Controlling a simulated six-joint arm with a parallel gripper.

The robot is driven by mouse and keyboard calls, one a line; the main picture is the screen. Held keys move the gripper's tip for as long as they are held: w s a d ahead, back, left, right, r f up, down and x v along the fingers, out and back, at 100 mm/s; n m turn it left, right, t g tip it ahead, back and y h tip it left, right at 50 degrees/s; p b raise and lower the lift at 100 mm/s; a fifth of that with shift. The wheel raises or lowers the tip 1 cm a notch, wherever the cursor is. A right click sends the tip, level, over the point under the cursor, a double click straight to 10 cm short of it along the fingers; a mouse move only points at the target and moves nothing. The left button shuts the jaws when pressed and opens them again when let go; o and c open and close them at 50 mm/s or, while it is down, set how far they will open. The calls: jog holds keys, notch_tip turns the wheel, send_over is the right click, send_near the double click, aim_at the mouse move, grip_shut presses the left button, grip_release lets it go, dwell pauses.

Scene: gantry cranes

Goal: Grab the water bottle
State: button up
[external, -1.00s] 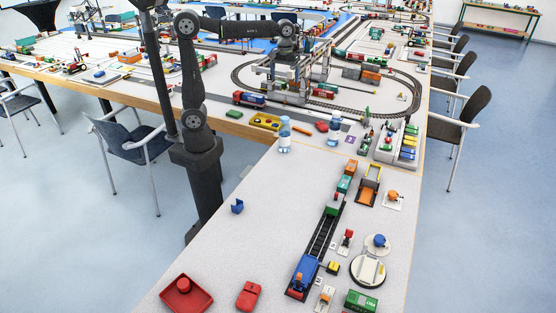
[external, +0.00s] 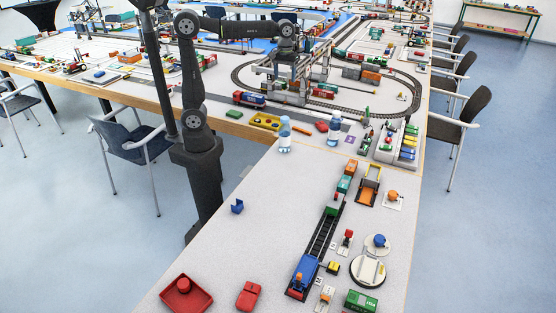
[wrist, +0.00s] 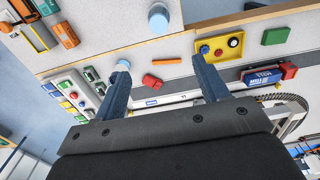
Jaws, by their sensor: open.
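Two clear bottles with blue tops stand upright on the table: one bottle (external: 285,136) at the corner where the tables meet, the other bottle (external: 335,128) a little to its right. In the wrist view, one round blue top (wrist: 158,20) shows near the upper edge, beyond my fingertips. Another pale blue top (wrist: 123,64) shows just behind my left finger, partly hidden. My gripper (wrist: 160,72) is open, with nothing between its fingers. In the external view my gripper hangs near the gantry crane, farther back than both bottles; its fingers are hard to make out there.
A gantry crane (external: 325,62) spans the tracks beside my gripper. A yellow tray (external: 265,121), a red block (external: 321,126) and an orange stick (external: 301,130) lie near the bottles. A sorting rack (external: 397,145) stands to their right.

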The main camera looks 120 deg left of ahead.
send_near(285, 118)
jog(key=f, duration=0.5)
jog(key=shift+s+f, duration=0.15)
jog(key=shift+s, duration=0.05)
jog(key=shift+w+a+f, duration=0.1)
jog(key=shift+a+f, duration=0.05)
jog(key=shift+f, duration=2.8)
jog(key=shift+c, duration=0.4)
grip_shut()
